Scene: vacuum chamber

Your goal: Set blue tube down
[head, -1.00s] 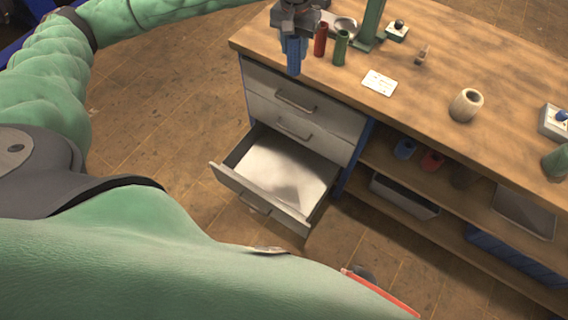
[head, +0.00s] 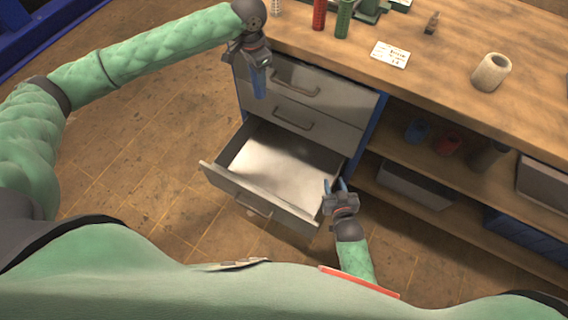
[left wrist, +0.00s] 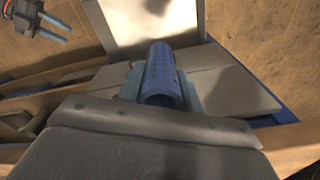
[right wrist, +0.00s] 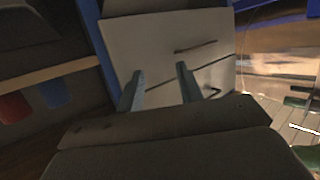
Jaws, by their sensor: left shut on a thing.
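The blue tube (head: 259,82) is in my left gripper (head: 258,68), which is shut on it in front of the drawer cabinet, just off the bench's left edge and above the open drawer. The tube shows between the jaws in the left wrist view (left wrist: 161,78). The open drawer (head: 205,168) is the lowest one; its pale floor looks empty. My right gripper (head: 340,188) is at the drawer's front right corner, with its two blue fingers apart and nothing between them. In the right wrist view its fingers (right wrist: 160,86) are spread before the cabinet front.
On the wooden bench (head: 440,70) stand a red tube (head: 319,14), a green tube (head: 343,18), a white card (head: 390,55) and a pale hollow cylinder (head: 491,72). Under the bench, a shelf holds a blue tube (head: 417,131), a red tube (head: 447,142) and a grey bin (head: 410,184).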

